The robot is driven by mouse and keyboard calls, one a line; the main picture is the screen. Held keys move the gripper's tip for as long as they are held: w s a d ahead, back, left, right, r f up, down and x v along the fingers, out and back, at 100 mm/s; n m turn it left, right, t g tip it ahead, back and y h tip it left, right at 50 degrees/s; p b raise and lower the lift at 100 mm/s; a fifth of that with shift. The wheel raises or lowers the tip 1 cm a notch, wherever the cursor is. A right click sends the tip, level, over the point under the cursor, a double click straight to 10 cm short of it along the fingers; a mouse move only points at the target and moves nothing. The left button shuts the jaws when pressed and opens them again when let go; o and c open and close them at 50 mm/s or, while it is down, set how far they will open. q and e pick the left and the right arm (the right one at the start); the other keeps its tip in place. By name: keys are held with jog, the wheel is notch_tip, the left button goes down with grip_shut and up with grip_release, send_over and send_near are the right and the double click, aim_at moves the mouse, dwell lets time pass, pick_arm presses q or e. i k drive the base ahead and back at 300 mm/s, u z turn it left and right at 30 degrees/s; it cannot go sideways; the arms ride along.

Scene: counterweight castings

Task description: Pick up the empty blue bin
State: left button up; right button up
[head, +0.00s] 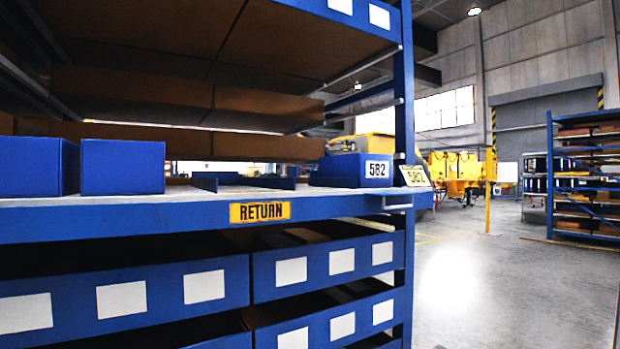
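Two plain blue bins stand side by side at the left of the shelf with the yellow RETURN label, a left one (32,167) and a right one (122,168). I see only their outer sides, so I cannot tell whether they are empty. Another blue bin (335,172), with a white tag reading 582, sits at the shelf's right end; something yellow (366,144) shows at or behind its top. Neither of my grippers is in view.
The RETURN shelf (150,217) has low blue dividers (245,183) in its middle. Blue label-fronted drawers or trays (120,299) fill the levels below. A blue rack post (404,100) stands at the right end. Open floor (480,290) lies right of the rack.

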aim_at(371, 169)
jog(key=u, duration=0.4)
jog(key=i, duration=1.15)
jog(key=z, duration=0.7)
